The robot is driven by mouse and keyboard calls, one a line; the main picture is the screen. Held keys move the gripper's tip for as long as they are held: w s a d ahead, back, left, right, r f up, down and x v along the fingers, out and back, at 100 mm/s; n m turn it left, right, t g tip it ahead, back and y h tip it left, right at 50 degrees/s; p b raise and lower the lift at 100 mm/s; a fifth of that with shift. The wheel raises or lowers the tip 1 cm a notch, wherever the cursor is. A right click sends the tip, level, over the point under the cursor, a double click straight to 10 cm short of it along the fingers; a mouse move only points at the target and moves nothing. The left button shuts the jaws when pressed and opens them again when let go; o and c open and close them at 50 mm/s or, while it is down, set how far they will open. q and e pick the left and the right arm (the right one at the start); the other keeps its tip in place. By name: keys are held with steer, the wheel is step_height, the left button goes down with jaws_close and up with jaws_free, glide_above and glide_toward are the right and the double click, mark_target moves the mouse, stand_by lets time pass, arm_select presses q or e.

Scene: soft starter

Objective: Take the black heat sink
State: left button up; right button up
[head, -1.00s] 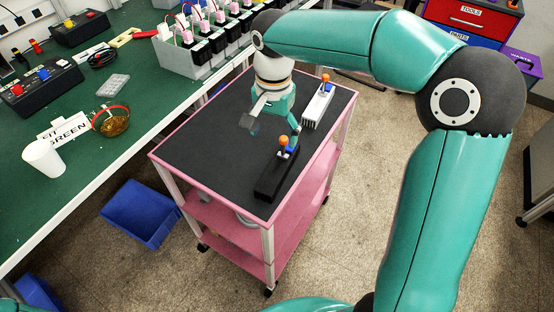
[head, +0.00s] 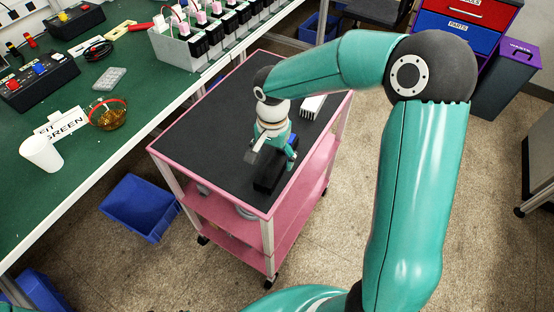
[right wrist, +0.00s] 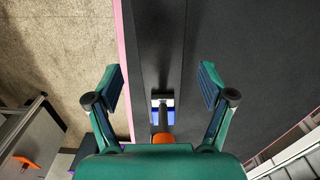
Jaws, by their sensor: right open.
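The black heat sink (head: 266,180) lies on the dark top of the pink cart, near its front edge. My right gripper (head: 271,160) is open above it and covers part of it in the head view. In the right wrist view the black heat sink (right wrist: 157,45) runs lengthwise between the two spread fingers of the right gripper (right wrist: 159,84), with space on both sides. A blue and white part (right wrist: 162,112) with a dark stem sits on it; the stem's end is hidden by my gripper. My left gripper is out of view.
The green workbench (head: 110,138) with a white cup (head: 41,154) is left of the cart. A blue bin (head: 140,207) stands on the floor. The cart's left half is clear.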

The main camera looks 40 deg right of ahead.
mark_target(273, 165)
step_height(273, 165, down, 4)
steer(key=shift+r, duration=0.2)
steer(key=shift+w, duration=0.1)
steer(key=c, duration=1.5)
steer(key=shift+r, duration=0.2)
